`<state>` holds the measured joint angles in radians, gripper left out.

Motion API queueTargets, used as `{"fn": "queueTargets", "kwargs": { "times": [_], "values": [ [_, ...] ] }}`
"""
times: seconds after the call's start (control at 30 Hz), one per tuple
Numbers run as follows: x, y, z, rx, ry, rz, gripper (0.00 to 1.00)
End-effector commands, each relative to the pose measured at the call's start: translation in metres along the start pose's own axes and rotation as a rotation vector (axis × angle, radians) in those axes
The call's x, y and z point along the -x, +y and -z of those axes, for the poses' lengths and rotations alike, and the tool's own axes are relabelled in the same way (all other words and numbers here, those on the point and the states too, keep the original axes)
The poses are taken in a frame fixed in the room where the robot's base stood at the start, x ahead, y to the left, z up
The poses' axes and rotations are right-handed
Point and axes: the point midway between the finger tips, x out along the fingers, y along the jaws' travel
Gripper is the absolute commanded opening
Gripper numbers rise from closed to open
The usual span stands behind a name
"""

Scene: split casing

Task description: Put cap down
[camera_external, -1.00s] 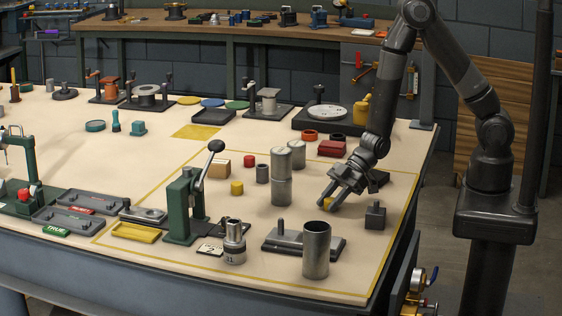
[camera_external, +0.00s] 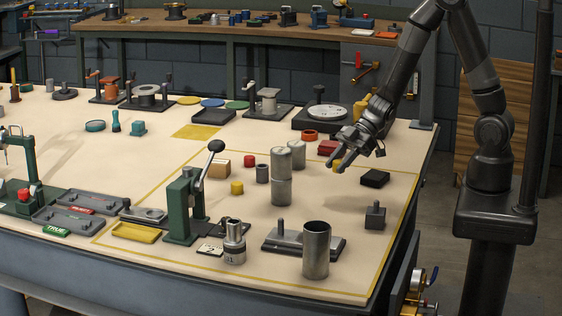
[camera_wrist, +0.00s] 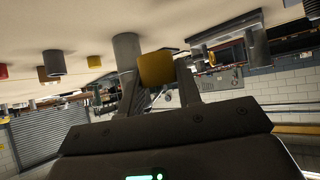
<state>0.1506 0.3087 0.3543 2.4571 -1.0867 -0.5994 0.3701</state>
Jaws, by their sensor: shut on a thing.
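My gripper (camera_external: 338,162) is in the external view above the right part of the table, right of the metal cylinders. It is shut on a small yellow cap (camera_wrist: 156,68), which sits between the fingertips in the wrist view. In the external view only a bit of the yellow cap (camera_external: 337,166) shows at the fingers. The cap is off the table, with a soft shadow on the tabletop below. A similar yellow piece (camera_external: 237,187) stands on the table further left.
Tall metal cylinders (camera_external: 281,190) stand left of the gripper. A black block (camera_external: 375,178) and a grey block with a knob (camera_external: 375,216) lie to its right. An open metal tube (camera_external: 316,252) stands near the front. Tabletop between tube and gripper is clear.

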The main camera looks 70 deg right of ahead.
Motion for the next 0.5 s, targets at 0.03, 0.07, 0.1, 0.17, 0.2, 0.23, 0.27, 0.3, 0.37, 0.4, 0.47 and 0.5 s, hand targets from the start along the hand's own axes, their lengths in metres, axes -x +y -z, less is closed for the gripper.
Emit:
{"fn": "queueTargets", "kwargs": {
  "times": [0.03,0.07,0.1,0.17,0.2,0.23,0.27,0.3,0.37,0.4,0.47,0.5],
  "values": [
    [0.010,0.006,0.000,0.001,0.003,-0.006,0.10],
    [0.014,0.008,0.000,0.001,0.002,-0.004,0.10],
    [0.019,0.011,-0.001,0.000,0.001,-0.004,0.10],
    [0.026,0.014,-0.001,0.001,0.000,-0.003,0.10],
    [0.030,0.016,-0.001,0.000,0.001,-0.003,0.10],
    [0.033,0.017,-0.001,0.001,0.002,-0.002,0.10],
    [0.036,0.018,-0.001,0.000,0.002,-0.001,0.10],
    [0.038,0.020,-0.001,0.002,0.002,-0.001,0.10],
    [0.041,0.022,-0.001,-0.001,0.001,-0.002,0.10],
    [0.042,0.026,0.000,-0.001,0.001,-0.003,0.10],
    [0.042,0.034,0.003,-0.007,0.001,-0.010,0.10],
    [0.040,0.042,0.006,-0.010,0.002,-0.016,0.10]
  ]
}}
